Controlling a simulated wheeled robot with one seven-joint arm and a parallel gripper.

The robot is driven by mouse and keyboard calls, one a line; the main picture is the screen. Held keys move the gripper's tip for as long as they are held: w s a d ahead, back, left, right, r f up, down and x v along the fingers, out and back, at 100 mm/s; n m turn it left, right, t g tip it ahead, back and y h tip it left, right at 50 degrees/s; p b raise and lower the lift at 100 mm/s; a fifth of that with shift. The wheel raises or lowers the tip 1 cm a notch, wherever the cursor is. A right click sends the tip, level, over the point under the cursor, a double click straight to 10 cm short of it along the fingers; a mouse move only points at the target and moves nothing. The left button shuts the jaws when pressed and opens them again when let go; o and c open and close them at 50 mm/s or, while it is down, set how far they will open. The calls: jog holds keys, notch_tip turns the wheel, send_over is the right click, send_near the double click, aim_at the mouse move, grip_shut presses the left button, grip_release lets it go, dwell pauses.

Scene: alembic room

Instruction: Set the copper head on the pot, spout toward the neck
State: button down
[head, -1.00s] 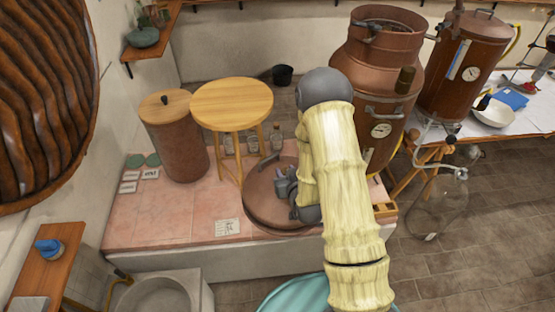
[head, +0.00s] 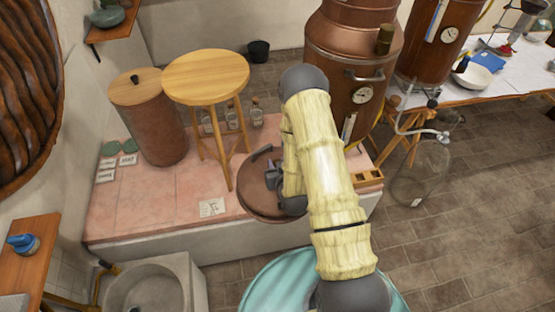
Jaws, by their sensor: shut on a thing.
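A large copper pot (head: 345,63) with a dial and a side handle stands at the upper middle; its top is cut off by the picture edge. A round, flat copper-brown lid (head: 262,202) with a dark curved handle is over the front of the pink tiled platform. My gripper (head: 277,174) is at the lid's right side, shut on it; my arm hides part of the grip. I cannot tell whether the lid rests on the tiles or is slightly raised. I cannot pick out a copper head with a spout.
A wooden stool (head: 206,76) and a lidded brown barrel (head: 150,125) stand on the pink platform (head: 150,210) to the left. A glass flask (head: 420,172) is at right. A teal round thing (head: 262,285) is in front. A stone basin (head: 155,288) is lower left.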

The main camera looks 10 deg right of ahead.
jog(key=shift+f+b, duration=1)
jog(key=shift+f, duration=0.45)
